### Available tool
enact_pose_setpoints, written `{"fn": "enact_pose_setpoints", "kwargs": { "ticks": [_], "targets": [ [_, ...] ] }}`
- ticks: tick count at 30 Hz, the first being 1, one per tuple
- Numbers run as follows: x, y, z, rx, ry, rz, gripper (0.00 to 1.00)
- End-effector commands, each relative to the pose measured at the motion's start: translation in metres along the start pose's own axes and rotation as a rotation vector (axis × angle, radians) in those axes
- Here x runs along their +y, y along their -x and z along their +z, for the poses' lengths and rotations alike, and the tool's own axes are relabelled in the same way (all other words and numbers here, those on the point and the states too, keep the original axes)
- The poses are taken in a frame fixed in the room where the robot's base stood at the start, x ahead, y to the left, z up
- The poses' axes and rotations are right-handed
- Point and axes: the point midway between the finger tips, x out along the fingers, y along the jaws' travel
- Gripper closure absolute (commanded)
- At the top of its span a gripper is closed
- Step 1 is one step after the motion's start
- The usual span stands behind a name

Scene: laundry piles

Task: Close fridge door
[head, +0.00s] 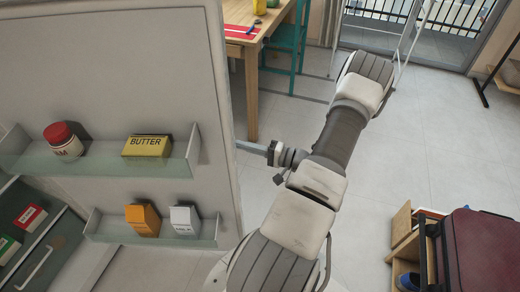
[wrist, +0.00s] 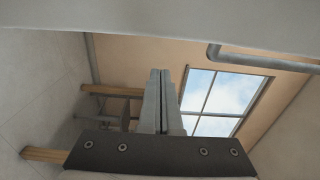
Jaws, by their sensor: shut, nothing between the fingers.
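The fridge door (head: 100,75) stands open at the left of the head view, its inner side with two shelves facing me. The upper shelf holds a red-lidded jar (head: 64,142) and a yellow butter box (head: 146,147). The lower shelf holds an orange carton (head: 142,219) and a white milk carton (head: 185,219). My gripper (head: 240,145) is at the door's right edge, its tips at or just behind that edge; contact is unclear. In the wrist view my gripper's fingers (wrist: 160,75) are together with nothing between them. A pale surface spans the top of that view.
A wooden table (head: 250,60) and a teal chair (head: 290,40) stand behind the door. A maroon suitcase (head: 475,245) and a wooden box (head: 402,235) are at lower right. An open drawer or compartment (head: 40,245) lies at lower left. The floor (head: 400,140) right of my arm is clear.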

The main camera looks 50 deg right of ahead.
Motion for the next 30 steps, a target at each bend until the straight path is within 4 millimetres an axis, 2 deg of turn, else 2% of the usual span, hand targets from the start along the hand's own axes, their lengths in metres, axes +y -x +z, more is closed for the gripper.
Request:
{"fn": "enact_pose_setpoints", "kwargs": {
  "ticks": [3, 9, 30],
  "targets": [
    [0.001, 0.01, 0.017, 0.005, -0.005, 0.004, 1.0],
    [0.001, 0.015, 0.03, 0.004, -0.003, 0.004, 1.0],
    [0.001, 0.015, 0.032, 0.008, -0.003, 0.003, 1.0]
  ]
}}
